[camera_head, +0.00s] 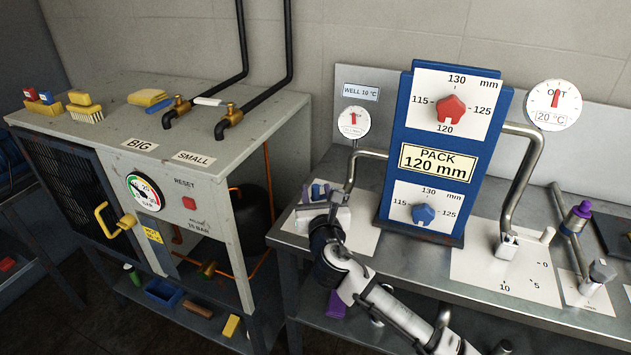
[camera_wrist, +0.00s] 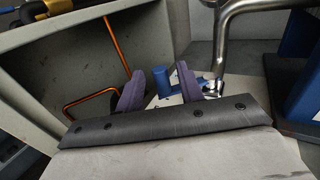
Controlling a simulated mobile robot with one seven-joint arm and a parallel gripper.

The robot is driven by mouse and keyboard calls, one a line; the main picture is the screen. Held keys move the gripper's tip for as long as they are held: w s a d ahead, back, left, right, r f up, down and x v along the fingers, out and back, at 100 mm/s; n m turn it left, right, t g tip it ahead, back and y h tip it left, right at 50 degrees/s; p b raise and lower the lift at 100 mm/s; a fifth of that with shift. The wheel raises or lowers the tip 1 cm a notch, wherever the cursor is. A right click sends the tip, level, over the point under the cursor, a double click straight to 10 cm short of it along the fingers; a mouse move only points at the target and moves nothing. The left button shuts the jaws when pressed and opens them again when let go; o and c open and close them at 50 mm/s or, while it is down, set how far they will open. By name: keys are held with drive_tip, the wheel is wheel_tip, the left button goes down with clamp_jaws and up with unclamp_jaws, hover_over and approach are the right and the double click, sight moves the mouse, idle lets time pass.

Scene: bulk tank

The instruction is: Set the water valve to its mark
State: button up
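My gripper (camera_head: 321,194) is low over the left end of the metal bench, at a white plate (camera_head: 350,238) below a bent steel pipe (camera_head: 353,168). In the wrist view my gripper (camera_wrist: 168,84) shows two purple fingers standing apart. A blue upright handle (camera_wrist: 182,76) shows at the fingers, with more blue low beside the right one. I cannot tell whether the fingers touch it. The head view mostly hides this fitting behind my gripper. At the right, another white plate (camera_head: 485,278) carries marks 0, 5 and 10 below a second steel pipe (camera_head: 524,178) with a grey fitting (camera_head: 507,245).
A blue panel (camera_head: 398,147) with a red knob (camera_head: 451,108) and a blue knob (camera_head: 423,214) stands right of my gripper. A small dial (camera_head: 354,122) hangs behind, under a "WELL 10 °C" label (camera_head: 361,92). A grey cabinet (camera_head: 110,108) stands left, across a gap.

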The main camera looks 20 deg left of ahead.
drive_tip(key=shift+x, duration=1.25)
drive_tip(key=shift+c, duration=0.5)
clamp_jaws()
